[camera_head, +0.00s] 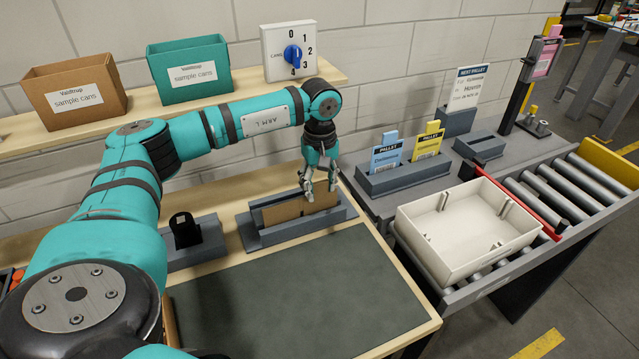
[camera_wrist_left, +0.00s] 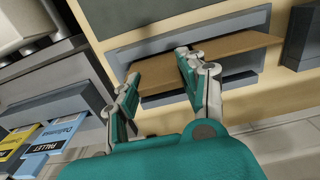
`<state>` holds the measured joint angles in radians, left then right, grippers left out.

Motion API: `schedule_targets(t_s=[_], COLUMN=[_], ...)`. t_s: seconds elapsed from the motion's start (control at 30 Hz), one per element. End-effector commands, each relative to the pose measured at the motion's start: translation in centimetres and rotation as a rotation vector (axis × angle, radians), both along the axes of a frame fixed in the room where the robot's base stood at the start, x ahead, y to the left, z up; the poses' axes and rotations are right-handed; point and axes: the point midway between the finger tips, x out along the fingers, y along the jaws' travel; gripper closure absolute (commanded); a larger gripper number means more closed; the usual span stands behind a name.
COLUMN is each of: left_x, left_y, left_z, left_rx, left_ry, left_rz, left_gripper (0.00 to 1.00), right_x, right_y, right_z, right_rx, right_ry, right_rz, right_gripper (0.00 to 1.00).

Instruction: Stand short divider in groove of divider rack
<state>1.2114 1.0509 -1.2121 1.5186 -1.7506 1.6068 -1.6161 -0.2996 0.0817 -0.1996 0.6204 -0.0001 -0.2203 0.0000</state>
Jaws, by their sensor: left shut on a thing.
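The short divider, a flat brown board (camera_head: 284,212), stands on edge along the grey divider rack (camera_head: 258,241) at the back of the table. My left gripper (camera_head: 319,190) reaches down over the rack's right part and is shut on the board. In the left wrist view the brown board (camera_wrist_left: 237,44) runs along the grey rack (camera_wrist_left: 258,20), and the fingers of my left gripper (camera_wrist_left: 158,66) are at its left part. The board's lower edge is hidden, so I cannot tell how deep it sits in a groove. My right gripper is not in view.
A grey holder with a black piece (camera_head: 186,231) stands left of the rack. A dark green mat (camera_head: 300,295) lies clear in front. A white tray (camera_head: 420,236) sits on the roller conveyor at right, near the pallet card holder (camera_head: 385,184). A shelf with boxes is behind.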

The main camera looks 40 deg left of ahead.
Motion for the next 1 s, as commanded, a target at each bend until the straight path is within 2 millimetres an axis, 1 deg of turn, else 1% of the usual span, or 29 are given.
schedule_targets(t_s=[0.2, 0.53, 0.57, 0.73, 1.0], left_x=[0.02, 0.00, 0.00, 0.00, 0.00], left_y=[-0.01, -0.01, -0.01, -0.01, -0.01], left_z=[-0.76, -0.82, -0.82, -0.83, -0.77], left_rx=[0.000, 0.000, 0.000, 0.000, 0.000], left_ry=[0.000, 0.000, 0.000, 0.000, 0.000], left_rz=[0.000, 0.000, 0.000, 0.000, 0.000], left_gripper=[0.77, 0.77, 0.55, 0.33, 0.32], right_x=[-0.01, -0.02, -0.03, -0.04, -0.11], right_y=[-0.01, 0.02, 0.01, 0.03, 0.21], right_z=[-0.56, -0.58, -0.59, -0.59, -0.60], right_rx=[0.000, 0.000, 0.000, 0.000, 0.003], right_ry=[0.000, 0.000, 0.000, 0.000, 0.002], right_rz=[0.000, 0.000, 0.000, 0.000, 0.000], right_gripper=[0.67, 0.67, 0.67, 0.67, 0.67])
